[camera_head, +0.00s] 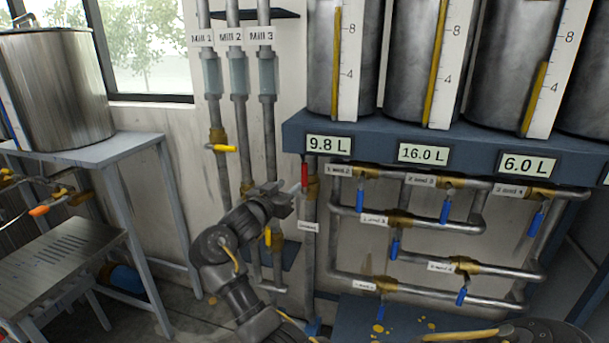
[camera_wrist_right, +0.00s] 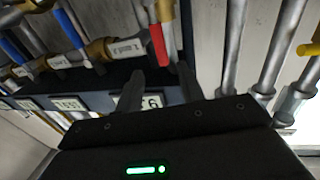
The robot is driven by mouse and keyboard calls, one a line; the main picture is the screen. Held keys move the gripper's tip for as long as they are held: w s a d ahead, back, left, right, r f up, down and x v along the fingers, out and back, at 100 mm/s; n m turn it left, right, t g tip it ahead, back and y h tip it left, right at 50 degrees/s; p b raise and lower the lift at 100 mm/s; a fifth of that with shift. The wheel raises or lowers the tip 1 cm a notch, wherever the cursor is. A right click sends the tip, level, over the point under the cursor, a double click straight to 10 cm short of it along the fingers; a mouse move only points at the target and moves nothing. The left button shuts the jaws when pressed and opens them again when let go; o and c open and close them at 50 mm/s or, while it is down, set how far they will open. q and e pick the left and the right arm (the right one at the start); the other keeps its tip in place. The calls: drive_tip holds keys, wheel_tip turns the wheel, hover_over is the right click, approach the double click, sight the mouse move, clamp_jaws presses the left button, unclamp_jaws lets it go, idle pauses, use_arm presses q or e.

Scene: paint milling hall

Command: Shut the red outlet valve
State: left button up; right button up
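The red outlet valve handle (camera_head: 305,174) points up and down beside its brass valve body (camera_head: 314,188), on the pipe below the 9.8 L display. My right gripper (camera_head: 294,190) is just left of the handle, with its fingertips close to it. In the right wrist view, the red handle (camera_wrist_right: 158,46) shows just beyond the tips, within the gap between the two spread fingers of the right gripper (camera_wrist_right: 160,75). The gripper looks open and empty. I cannot tell whether a finger touches the handle. My left gripper is not in view.
Blue-handled valves (camera_head: 446,206) sit on the pipes to the right. A yellow-handled valve (camera_head: 222,148) is on the mill pipes to the left, and another yellow handle (camera_head: 268,237) hangs lower, near my arm. The blue tank shelf (camera_head: 380,136) overhangs the red valve.

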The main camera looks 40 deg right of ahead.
sight(303, 173)
drive_tip(key=p+x, duration=0.2)
drive_tip(key=x, duration=0.7)
drive_tip(key=shift+w+d+p, duration=0.25)
drive_tip(key=shift+d+p, duration=0.05)
drive_tip(key=shift+d, duration=0.05)
drive_tip(key=shift+w+d+f, duration=0.1)
drive_tip(key=shift+w+d, duration=0.1)
drive_tip(key=shift+d, duration=0.25)
clamp_jaws()
